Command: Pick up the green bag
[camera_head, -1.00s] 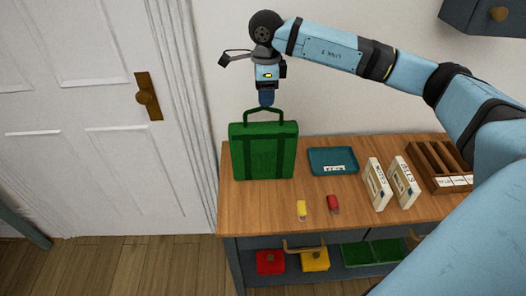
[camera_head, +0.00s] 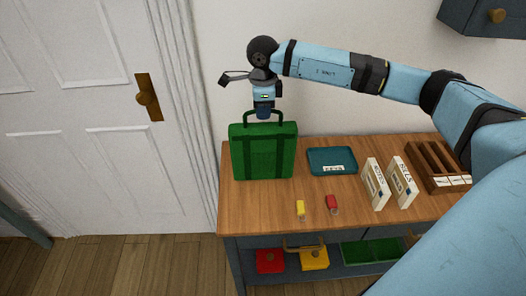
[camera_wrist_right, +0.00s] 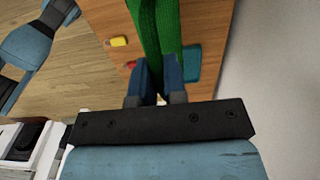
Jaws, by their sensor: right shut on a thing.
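The green bag (camera_head: 264,152) stands upright on the left end of the wooden table top, its handle up. My right gripper (camera_head: 264,115) is above the bag, pointing down, shut on the top of the handle. In the right wrist view, the blue fingers of the right gripper (camera_wrist_right: 158,85) are close together at the green bag (camera_wrist_right: 157,25). The fingers hide the gripped part of the handle. The bag appears to rest on the table. My left gripper is not in view.
A teal tray (camera_head: 332,172), a yellow tag (camera_head: 300,208), a red tag (camera_head: 332,202), two white boxes (camera_head: 375,184) and a wooden sorter (camera_head: 428,163) share the table top (camera_head: 260,202). Red and yellow items and green trays lie on the shelf below. A white door (camera_head: 100,170) is left.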

